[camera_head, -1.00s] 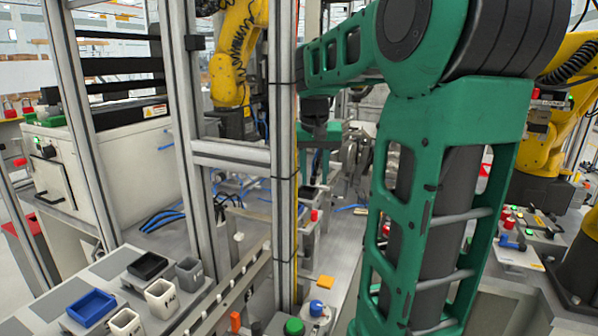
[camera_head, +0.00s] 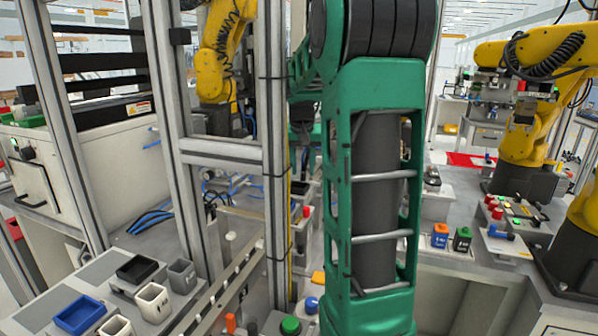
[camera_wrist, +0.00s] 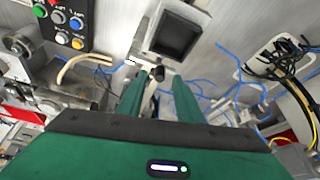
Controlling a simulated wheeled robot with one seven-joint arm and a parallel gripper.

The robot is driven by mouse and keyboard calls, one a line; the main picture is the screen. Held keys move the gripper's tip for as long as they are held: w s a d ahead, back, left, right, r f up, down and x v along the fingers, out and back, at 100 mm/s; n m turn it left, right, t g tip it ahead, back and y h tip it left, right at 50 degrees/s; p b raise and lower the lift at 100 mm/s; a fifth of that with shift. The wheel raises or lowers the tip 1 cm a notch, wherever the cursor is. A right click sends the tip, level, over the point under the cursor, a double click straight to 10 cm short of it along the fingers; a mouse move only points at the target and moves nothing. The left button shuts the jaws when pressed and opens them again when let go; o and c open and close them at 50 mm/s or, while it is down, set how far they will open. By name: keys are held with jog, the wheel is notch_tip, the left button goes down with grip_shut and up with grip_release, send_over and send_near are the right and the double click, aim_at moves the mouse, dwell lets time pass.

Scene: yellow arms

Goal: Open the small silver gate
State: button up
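My gripper (camera_wrist: 159,84) shows in the wrist view with its two green fingers apart. A small dark knob (camera_wrist: 157,73) on a pale stalk shows in line with the gap between the fingertips; I cannot tell whether they touch. A silver frame (camera_wrist: 146,28) around a dark square opening lies just beyond the fingertips. I cannot tell for sure which part is the small silver gate. In the head view my green arm and a metal post hide most of the gripper's work area.
A panel of coloured buttons (camera_wrist: 62,22) is at upper left in the wrist view. Blue and yellow cables lie to the right. In the head view, an aluminium post (camera_head: 275,170) stands close to my arm. Yellow robot arms (camera_head: 525,140) stand at right.

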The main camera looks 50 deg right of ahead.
jog(key=shift+w+d+f, duration=0.15)
jog(key=shift+f, duration=0.35)
grip_shut()
